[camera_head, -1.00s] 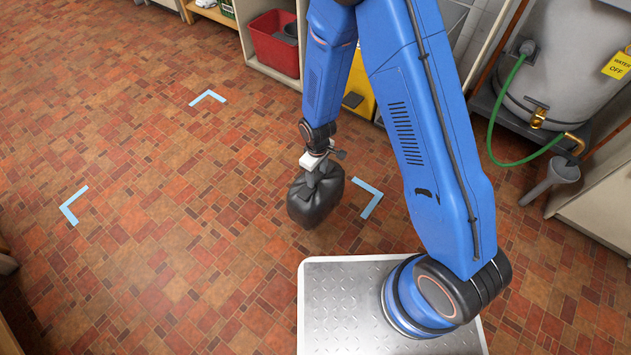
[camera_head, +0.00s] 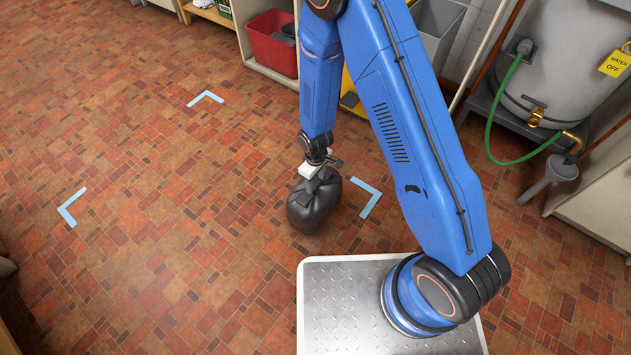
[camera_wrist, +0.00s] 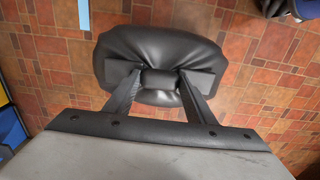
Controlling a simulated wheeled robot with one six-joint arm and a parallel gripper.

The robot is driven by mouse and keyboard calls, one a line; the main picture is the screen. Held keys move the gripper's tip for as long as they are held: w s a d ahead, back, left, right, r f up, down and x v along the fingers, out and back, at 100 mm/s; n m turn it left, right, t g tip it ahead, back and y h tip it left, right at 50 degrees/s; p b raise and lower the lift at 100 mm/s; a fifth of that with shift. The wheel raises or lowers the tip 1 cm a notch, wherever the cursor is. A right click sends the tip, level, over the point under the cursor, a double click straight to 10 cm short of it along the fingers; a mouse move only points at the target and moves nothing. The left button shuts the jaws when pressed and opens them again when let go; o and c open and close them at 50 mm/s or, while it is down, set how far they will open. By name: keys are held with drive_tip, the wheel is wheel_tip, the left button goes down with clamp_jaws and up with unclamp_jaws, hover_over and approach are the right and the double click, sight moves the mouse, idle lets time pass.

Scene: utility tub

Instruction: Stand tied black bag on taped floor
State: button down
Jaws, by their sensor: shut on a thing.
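The tied black bag (camera_head: 313,206) is upright at the floor, just left of the right blue tape corner (camera_head: 366,197). I cannot tell whether its base touches the floor. My gripper (camera_head: 314,171) is above it and shut on its tied neck. In the wrist view, the fingers of my gripper (camera_wrist: 160,84) close on the knot, and the bag (camera_wrist: 160,48) bulges out beyond them. Other blue tape corners mark the floor at the far side (camera_head: 206,97) and at the left (camera_head: 71,207). The bag's underside is hidden.
The tiled floor (camera_head: 170,190) between the tape corners is clear apart from the bag. A red bin (camera_head: 272,43) stands in a shelf at the back. A grey tub with a green hose (camera_head: 500,124) stands at the right.

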drive_tip(key=shift+f, duration=0.1)
drive_tip(key=c, duration=0.8)
unclamp_jaws()
wheel_tip(320, 180, up, 12)
drive_tip(key=shift+r, duration=0.15)
